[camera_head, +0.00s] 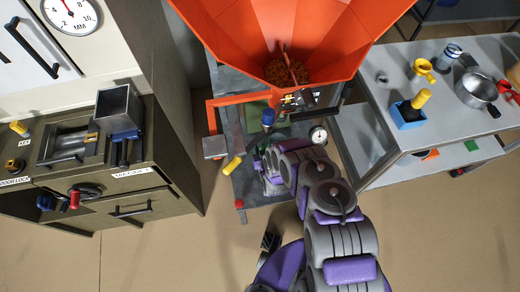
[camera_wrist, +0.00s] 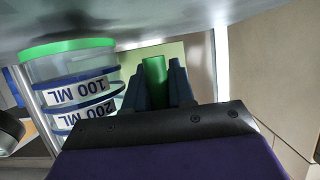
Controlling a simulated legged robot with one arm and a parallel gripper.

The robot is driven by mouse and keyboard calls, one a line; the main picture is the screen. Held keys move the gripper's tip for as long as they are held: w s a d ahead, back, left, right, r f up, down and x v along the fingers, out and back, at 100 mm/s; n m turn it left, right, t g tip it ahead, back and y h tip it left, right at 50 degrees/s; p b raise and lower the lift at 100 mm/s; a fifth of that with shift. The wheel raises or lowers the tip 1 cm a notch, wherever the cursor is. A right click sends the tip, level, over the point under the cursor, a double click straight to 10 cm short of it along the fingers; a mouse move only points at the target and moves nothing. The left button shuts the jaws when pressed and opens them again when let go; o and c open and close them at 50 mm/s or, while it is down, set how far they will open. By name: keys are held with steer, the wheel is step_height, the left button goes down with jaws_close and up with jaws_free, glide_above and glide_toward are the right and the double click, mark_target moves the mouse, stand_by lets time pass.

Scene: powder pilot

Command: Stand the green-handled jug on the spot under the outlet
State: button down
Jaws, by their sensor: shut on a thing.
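The green-handled jug (camera_wrist: 72,85) is clear, with blue rings and 100 ML and 200 ML labels. It shows upside down in the wrist view, with its green end close to a grey surface (camera_wrist: 180,18). I cannot tell whether they touch. My gripper (camera_wrist: 163,85) is shut on its upright green handle (camera_wrist: 154,80), beside the jug body. In the head view my gripper (camera_head: 268,165) is low at the hopper stand, near the blue-topped part (camera_head: 268,118) under the orange hopper (camera_head: 300,40). My arm mostly hides the jug there. The outlet and spot cannot be made out clearly.
A yellow-handled thing (camera_head: 232,165) and a red knob (camera_head: 239,204) are on the stand's left side. A round gauge (camera_head: 318,135) is close right of my arm. A grey bench (camera_head: 440,110) with tools stands right, a dark cabinet (camera_head: 120,190) left. Floor between is clear.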

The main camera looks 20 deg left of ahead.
steer(key=c, duration=0.9)
jaws_free()
steer(key=shift+o, duration=0.4)
steer(key=o, duration=0.5)
steer(key=shift+s, duration=0.1)
steer(key=shift+p+v, duration=1.6)
steer(key=shift+v, duration=2.1)
steer(key=shift+f, duration=0.15)
steer(key=shift+f+b, duration=0.25)
steer(key=shift+b, duration=0.1)
steer(key=shift+f+b, duration=0.3)
steer(key=shift+b, duration=0.05)
